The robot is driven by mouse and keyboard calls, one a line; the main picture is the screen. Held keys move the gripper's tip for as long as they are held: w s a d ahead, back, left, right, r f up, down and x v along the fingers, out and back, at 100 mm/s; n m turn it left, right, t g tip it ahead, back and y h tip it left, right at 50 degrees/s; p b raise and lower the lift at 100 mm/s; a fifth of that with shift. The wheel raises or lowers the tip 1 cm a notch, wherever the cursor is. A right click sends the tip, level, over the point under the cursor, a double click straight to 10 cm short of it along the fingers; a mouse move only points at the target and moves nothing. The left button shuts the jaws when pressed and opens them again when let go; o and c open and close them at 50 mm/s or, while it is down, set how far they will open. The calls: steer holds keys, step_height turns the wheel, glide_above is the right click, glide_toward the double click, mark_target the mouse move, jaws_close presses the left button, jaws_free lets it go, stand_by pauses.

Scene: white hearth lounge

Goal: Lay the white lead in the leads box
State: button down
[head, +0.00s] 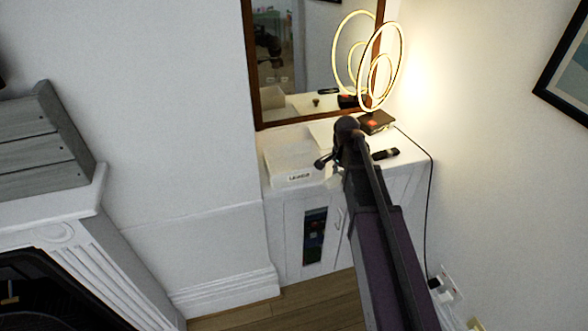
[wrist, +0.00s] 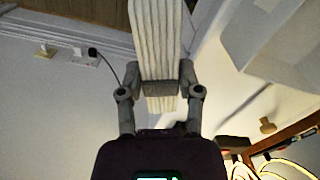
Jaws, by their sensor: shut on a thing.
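My gripper (head: 327,164) is above the white cabinet top, close to the right side of the leads box. In the wrist view its two fingers (wrist: 158,88) are closed on the white lead (wrist: 155,40), a bundle of pale parallel strands that sticks out on both sides of the fingers. In the head view only a small pale piece of the lead shows below the gripper. The white leads box (head: 291,178), with a dark label on its front, stands on the left of the cabinet top. I cannot make out what is inside it.
A ringed lamp (head: 379,68) on a dark base stands at the back right. A black remote-like object (head: 386,154) lies on the cabinet (head: 400,165). A wood-framed mirror (head: 250,75) rises behind. A fireplace mantel (head: 55,222) is at left, and sockets (head: 446,290) are low at right.

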steer(key=w+a+r+n+p, duration=0.2)
steer(key=w+a+n, duration=0.2)
steer(key=a+n, duration=0.3)
steer(key=w+a+r+n+p, duration=0.2)
steer(key=w+a+n, duration=0.3)
steer(key=a, duration=0.7)
steer(key=shift+w+a+r+n, duration=0.25)
steer(key=shift+a+r+n, duration=0.15)
steer(key=shift+n, duration=0.7)
steer(key=shift+f, duration=0.15)
steer(key=b, duration=0.6)
glide_above(282, 171)
step_height(282, 171, down, 6)
steer(key=shift+f, duration=0.15)
steer(key=shift+f+b, duration=1.75)
steer(key=shift+b, duration=0.05)
steer(key=shift+f+b, duration=0.35)
steer(key=shift+b, duration=0.05)
